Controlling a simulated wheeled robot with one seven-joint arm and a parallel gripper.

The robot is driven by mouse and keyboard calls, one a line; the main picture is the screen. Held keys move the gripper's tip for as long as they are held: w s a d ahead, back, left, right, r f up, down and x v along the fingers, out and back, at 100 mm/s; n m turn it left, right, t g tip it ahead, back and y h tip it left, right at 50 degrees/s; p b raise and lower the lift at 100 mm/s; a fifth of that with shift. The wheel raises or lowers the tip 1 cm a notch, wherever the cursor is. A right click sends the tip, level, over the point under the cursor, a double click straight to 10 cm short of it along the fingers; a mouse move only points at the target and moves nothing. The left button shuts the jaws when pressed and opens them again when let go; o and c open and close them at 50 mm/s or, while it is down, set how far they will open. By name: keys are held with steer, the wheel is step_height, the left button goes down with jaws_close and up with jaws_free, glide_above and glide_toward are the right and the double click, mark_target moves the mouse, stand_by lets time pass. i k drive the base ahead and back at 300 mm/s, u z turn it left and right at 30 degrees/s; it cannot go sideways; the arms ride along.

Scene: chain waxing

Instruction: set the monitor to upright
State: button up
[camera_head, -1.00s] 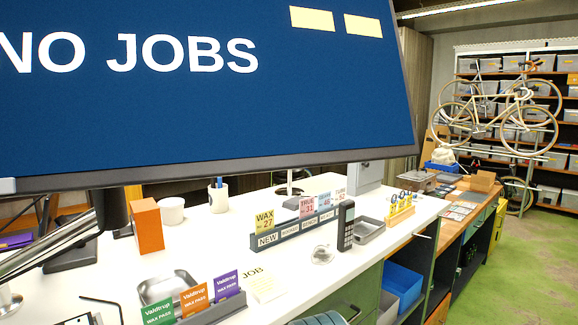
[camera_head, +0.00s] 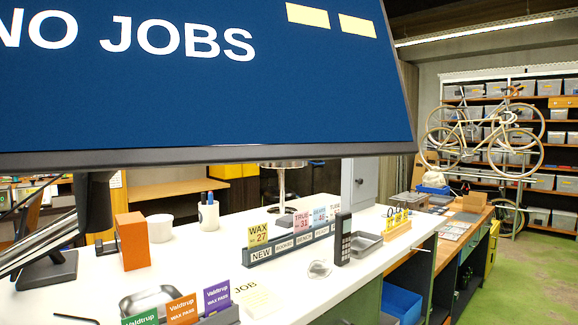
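The monitor (camera_head: 200,100) fills the upper left of the head view, very close. Its dark blue screen reads "NO JOBS", with two pale yellow blocks near its upper right. The screen's top and left parts are cut off by the frame. Its dark lower bezel runs nearly level, and its right edge slants outward toward the bottom. I cannot tell its exact tilt. A dark upright post (camera_head: 95,205) shows below the bezel. Slanting metallic rods show at the lower left; I cannot tell what they belong to. My gripper is not in view.
A white counter (camera_head: 220,250) below the monitor holds an orange box (camera_head: 132,241), a white pen cup (camera_head: 208,214), a card rack (camera_head: 290,246), a dark handheld device (camera_head: 343,236) and wax passes (camera_head: 182,309). Green floor (camera_head: 530,275) is open at the right; bicycles (camera_head: 480,140) hang behind.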

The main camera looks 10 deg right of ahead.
mark_target(85, 85)
steer(key=z, duration=1.3)
steer(key=k, duration=0.6)
steer(key=u, duration=1.1)
